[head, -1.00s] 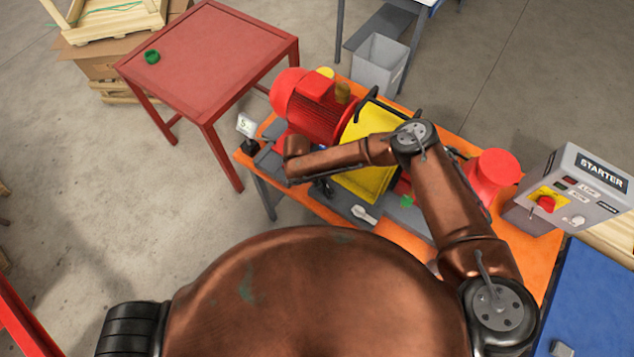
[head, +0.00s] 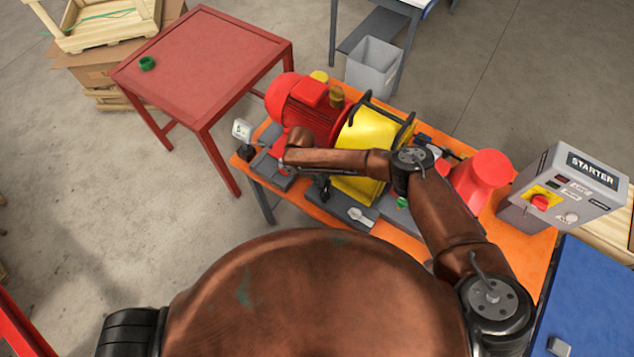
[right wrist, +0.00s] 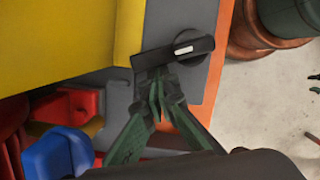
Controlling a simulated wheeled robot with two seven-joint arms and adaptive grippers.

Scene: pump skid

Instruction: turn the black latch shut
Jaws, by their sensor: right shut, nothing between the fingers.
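The black latch (right wrist: 160,54) shows in the right wrist view as a short bar beside the lower edge of the yellow guard (right wrist: 60,40). Its round pivot with a white mark is at its right end, over a grey plate. My right gripper (right wrist: 158,88) is shut and empty, its green fingers together just below the latch's left part. The fingertips are at the latch's lower edge; I cannot tell whether they touch it. In the head view my right arm reaches across the yellow guard (head: 362,135), and I cannot make out the latch there. My left gripper is not in view.
The orange bench (head: 530,243) carries a red motor (head: 303,108), a red pump part (head: 485,172) and a grey starter box (head: 565,185). A pale grey lever (head: 361,217) lies near its front edge. Blue (right wrist: 58,155) and red parts are left of my fingers.

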